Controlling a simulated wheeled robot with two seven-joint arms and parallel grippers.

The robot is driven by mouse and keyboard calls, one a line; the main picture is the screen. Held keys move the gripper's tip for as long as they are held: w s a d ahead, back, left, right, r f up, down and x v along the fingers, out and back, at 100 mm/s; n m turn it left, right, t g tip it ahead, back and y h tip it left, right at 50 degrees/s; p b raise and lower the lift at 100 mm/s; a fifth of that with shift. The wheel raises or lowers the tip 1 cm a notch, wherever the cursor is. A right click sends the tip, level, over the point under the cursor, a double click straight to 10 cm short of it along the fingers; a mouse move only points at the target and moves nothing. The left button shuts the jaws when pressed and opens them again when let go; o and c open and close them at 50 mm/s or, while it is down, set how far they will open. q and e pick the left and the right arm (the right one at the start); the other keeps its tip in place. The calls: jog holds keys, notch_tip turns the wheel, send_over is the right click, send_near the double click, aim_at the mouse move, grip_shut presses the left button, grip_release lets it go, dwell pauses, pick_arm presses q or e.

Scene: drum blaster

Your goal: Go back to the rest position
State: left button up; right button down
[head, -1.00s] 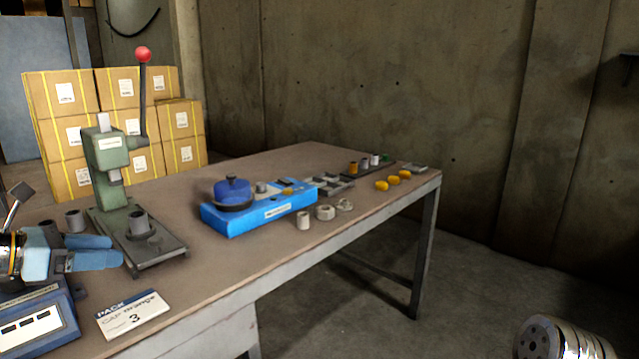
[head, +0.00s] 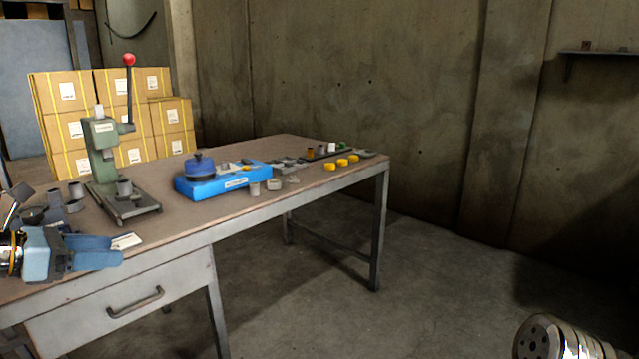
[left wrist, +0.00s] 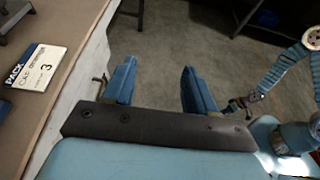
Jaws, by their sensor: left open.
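My left gripper (head: 97,252) is at the left of the head view, in front of the workbench's near edge. Its two blue fingers are apart with nothing between them. In the left wrist view the fingers (left wrist: 160,88) are spread over bare floor, beside the workbench edge. My right gripper's fingers do not show; a metallic part of my own body is at the lower right of the head view.
The workbench (head: 225,213) carries a green lever press (head: 105,155), a blue box (head: 225,180) with a dark blue pot, small parts and a card (left wrist: 34,68). A drawer (head: 125,305) faces me. Cartons (head: 160,125) stand behind. Floor to the right is clear.

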pick_arm(q)
jog(key=w+d+f+m+g+y, duration=0.1)
jog(key=d+f+m+g, duration=0.2)
jog(key=f, duration=0.9)
jog(key=w+d+f+m+g+y, duration=0.1)
jog(key=d+f+m+g, duration=0.2)
jog(key=f, duration=1)
jog(key=w+d+f+m+g+y, duration=0.1)
jog(key=d+f+m, duration=0.3)
jog(key=f, duration=0.8)
jog(key=s+d+f+m+g+y, duration=0.1)
jog(key=s+d+f+m+g, duration=0.2)
jog(key=s+d+f+m, duration=1.3)
notch_tip(320, 180, down, 4)
jog(key=shift+s+d+r+m, duration=0.2)
jog(key=shift+s+d+m, duration=0.1)
jog(key=shift+s+d, duration=0.9)
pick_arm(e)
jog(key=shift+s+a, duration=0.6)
pick_arm(q)
jog(key=shift+c, duration=0.4)
